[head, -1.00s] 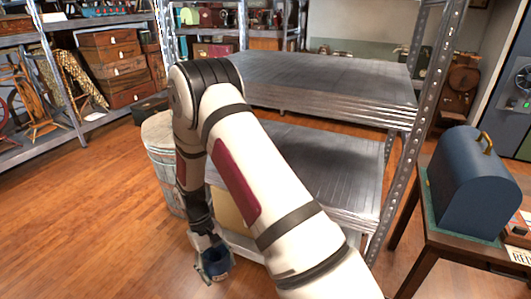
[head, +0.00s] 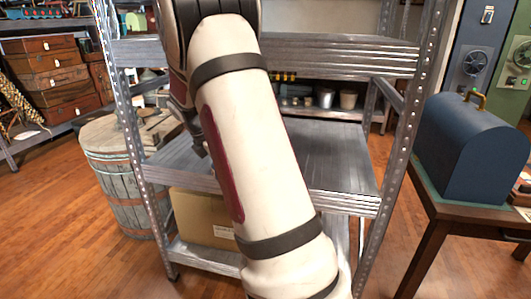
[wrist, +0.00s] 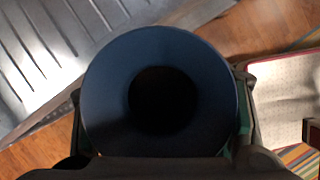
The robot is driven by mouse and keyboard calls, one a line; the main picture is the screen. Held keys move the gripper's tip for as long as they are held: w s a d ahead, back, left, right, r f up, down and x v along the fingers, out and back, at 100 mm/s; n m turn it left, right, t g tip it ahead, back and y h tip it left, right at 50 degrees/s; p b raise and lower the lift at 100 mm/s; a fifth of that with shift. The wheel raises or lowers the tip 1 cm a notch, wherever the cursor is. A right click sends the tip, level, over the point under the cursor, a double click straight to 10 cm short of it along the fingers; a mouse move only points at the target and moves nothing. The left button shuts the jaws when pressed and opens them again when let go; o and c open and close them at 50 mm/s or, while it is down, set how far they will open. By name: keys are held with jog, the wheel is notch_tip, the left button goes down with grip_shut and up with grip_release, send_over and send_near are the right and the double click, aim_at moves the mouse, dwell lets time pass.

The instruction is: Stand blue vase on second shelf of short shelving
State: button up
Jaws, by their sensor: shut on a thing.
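The blue vase (wrist: 104,95) fills the middle of the wrist view, seen from above with its round dark mouth. My gripper (wrist: 162,112) is shut around the vase, with green-edged fingers at its left and right sides. In the head view my arm hides both the gripper and the vase. The metal shelving (head: 335,165) stands straight ahead, with its middle shelf bare where it shows. In the wrist view a ribbed metal shelf (wrist: 50,45) lies at upper left, beside the vase; the height between them I cannot tell.
A wooden barrel (head: 118,180) stands left of the shelving. A cardboard box (head: 205,220) sits on the bottom shelf. A blue domed box (head: 470,150) is on a table at right. Perforated metal posts (head: 128,120) edge the shelving. Open wood floor lies at left.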

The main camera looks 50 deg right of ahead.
jog(key=d, duration=0.1)
jog(key=d+b, duration=0.1)
jog(key=s+d+r+n, duration=0.1)
jog(key=shift+d+t, duration=0.1)
jog(key=shift+t, duration=0.2)
jog(key=w+d+b, duration=0.1)
jog(key=d, duration=0.4)
jog(key=w+d+b, duration=0.1)
jog(key=d, duration=0.4)
jog(key=w+d+f+b, duration=0.1)
jog(key=w+d, duration=0.1)
jog(key=d, duration=0.3)
jog(key=shift+f, duration=0.1)
jog(key=shift+w+d+f, duration=0.1)
jog(key=shift+d+f, duration=0.05)
jog(key=shift+f, duration=0.15)
notch_tip(320, 180, down, 3)
jog(key=shift+f+b, duration=0.1)
jog(key=shift+b, duration=1.05)
jog(key=o, duration=1.4)
jog(key=shift+c, duration=0.2)
